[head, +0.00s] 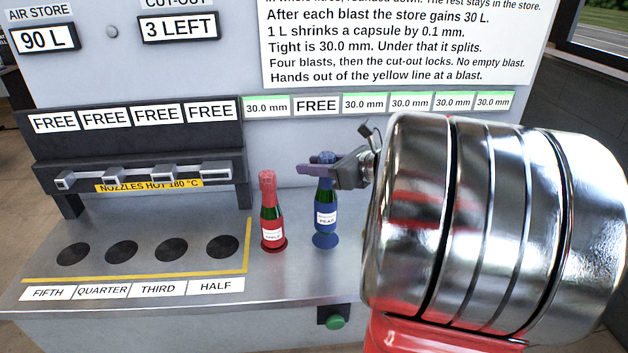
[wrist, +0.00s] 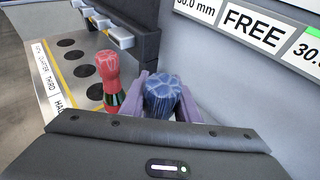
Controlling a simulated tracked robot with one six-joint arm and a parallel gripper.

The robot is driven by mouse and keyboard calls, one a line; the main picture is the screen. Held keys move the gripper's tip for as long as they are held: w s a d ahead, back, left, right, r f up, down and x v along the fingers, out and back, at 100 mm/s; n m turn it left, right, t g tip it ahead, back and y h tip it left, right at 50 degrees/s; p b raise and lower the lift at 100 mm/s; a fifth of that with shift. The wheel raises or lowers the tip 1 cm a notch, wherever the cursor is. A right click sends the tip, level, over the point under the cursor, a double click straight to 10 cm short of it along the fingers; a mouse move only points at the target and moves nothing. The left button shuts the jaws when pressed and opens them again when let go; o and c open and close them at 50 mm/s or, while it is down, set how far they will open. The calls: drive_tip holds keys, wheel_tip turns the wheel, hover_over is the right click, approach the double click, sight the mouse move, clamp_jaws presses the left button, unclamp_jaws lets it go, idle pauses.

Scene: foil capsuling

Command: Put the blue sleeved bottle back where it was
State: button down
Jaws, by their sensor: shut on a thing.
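The blue sleeved bottle (head: 327,212) is green glass with a blue capsule and a label reading PEAR. It is upright over a blue disc (head: 325,241) on the bench. I cannot tell whether its base touches the disc or hangs just above it. My gripper (head: 322,170) comes from the right and is shut on the bottle at its capsule. In the wrist view the crinkled blue capsule (wrist: 162,95) sits between the two purple fingers. The bottle's lower part is hidden there.
A red sleeved bottle (head: 270,215) stands close on the left. Further left are several dark round spots (head: 172,250) inside a yellow line (head: 140,277), below nozzles (head: 160,172). Cards (head: 317,105) line the wall behind. A green button (head: 335,322) is on the bench front.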

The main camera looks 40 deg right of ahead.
drive_tip(key=shift+f, duration=1.8)
drive_tip(key=c, duration=1.4)
unclamp_jaws()
drive_tip(key=shift+f, duration=0.1)
drive_tip(key=shift+o, duration=0.2)
drive_tip(key=shift+s+d+r, duration=0.15)
drive_tip(key=shift+s+r, duration=0.15)
drive_tip(key=shift+s, duration=0.3)
drive_tip(key=v, duration=1)
drive_tip(key=shift+s+r, duration=0.15)
drive_tip(key=shift+s, duration=0.2)
